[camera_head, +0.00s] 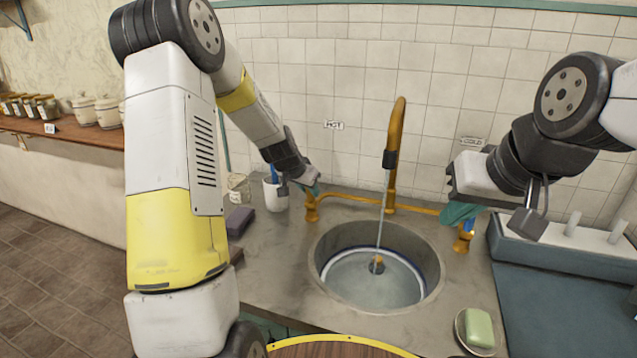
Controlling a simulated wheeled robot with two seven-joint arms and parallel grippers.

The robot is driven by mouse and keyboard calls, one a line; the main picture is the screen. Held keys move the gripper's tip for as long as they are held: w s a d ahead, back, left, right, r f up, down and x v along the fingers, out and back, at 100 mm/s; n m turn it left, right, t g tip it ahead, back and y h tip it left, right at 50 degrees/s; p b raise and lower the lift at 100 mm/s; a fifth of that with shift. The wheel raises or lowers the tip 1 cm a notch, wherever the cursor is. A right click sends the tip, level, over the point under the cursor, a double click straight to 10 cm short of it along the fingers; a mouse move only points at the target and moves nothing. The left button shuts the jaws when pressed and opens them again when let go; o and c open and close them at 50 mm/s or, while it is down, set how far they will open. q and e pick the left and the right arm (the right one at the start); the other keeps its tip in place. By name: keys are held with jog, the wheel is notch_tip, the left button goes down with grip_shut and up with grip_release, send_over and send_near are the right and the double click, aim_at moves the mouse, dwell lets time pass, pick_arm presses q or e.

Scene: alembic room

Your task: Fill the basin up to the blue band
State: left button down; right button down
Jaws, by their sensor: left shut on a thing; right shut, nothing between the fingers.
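The round basin (432,262) is set in the grey counter and holds clear water (350,283). A thin blue band (345,250) rings its inner wall; the water's edge looks close below it, the exact gap hard to tell. A stream (380,215) runs from the brass spout (396,130) into the water. An orange-topped plug (377,263) shows at the basin's middle. My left gripper (306,182) is shut on the teal hot tap handle (315,189), mostly hidden. My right gripper (470,200) is shut and empty beside the teal cold tap handle (456,214).
A white cup (274,194), a glass jar (238,187) and a dark sponge (240,221) stand left of the basin. Green soap (478,328) lies on a dish at front right. A blue-grey rack (560,250) is at right. HOT (333,125) and COLD (472,141) labels mark the wall.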

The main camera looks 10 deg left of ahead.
pick_arm(q)
jog(key=shift+s+a+f+t, duration=0.15)
jog(key=shift+s+t, duration=0.15)
jog(key=shift+t, duration=0.2)
jog(key=c, duration=1.2)
grip_release()
jog(key=shift+c, duration=0.2)
jog(key=v, duration=0.7)
jog(key=shift+s+r, duration=0.25)
jog(key=shift+r, duration=0.05)
jog(key=shift+a, duration=0.1)
